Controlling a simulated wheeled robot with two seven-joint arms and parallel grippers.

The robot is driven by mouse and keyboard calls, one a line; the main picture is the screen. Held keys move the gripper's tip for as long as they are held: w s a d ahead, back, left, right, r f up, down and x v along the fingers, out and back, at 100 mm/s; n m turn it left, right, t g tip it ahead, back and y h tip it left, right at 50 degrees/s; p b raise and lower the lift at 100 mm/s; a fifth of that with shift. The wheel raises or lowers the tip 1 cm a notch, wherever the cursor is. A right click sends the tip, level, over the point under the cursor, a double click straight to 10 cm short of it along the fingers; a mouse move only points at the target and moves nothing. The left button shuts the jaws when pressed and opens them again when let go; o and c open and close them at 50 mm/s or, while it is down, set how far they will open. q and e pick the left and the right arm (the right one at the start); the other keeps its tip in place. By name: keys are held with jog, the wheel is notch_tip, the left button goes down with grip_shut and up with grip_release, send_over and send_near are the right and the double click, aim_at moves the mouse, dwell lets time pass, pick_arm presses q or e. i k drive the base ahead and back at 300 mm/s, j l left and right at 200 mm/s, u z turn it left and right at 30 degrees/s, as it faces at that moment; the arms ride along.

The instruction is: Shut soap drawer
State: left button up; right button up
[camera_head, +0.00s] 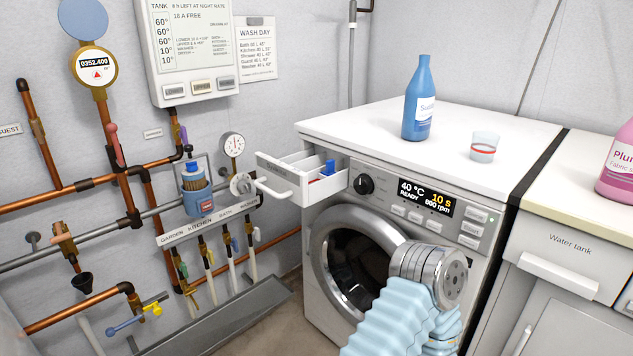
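The soap drawer (304,186) is white and stands pulled out from the upper left of the washing machine's front (470,228). Its compartments show from above, with a blue insert (328,168) in the one nearest the machine. A white looped handle (272,189) is on its front. One of my arms, in a light blue ribbed sleeve with a metal joint, rises from the bottom in front of the machine, right of the round door. No gripper fingers show on it, and it is apart from the drawer. My other arm is not seen.
A blue bottle (418,104) and a clear cup (484,147) stand on the machine top. The control knob (364,184) is just right of the drawer. Pipes, valves and a gauge (232,145) line the wall at left, close to the drawer front. A water tank cabinet (565,255) stands at right.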

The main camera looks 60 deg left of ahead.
aim_at(298, 178)
jog(key=u, duration=0.5)
jog(key=i+u, duration=0.1)
jog(key=u, duration=0.4)
jog(key=l+u, duration=0.1)
jog(key=u, duration=0.85)
jog(key=l+u, duration=0.1)
jog(key=u, duration=0.4)
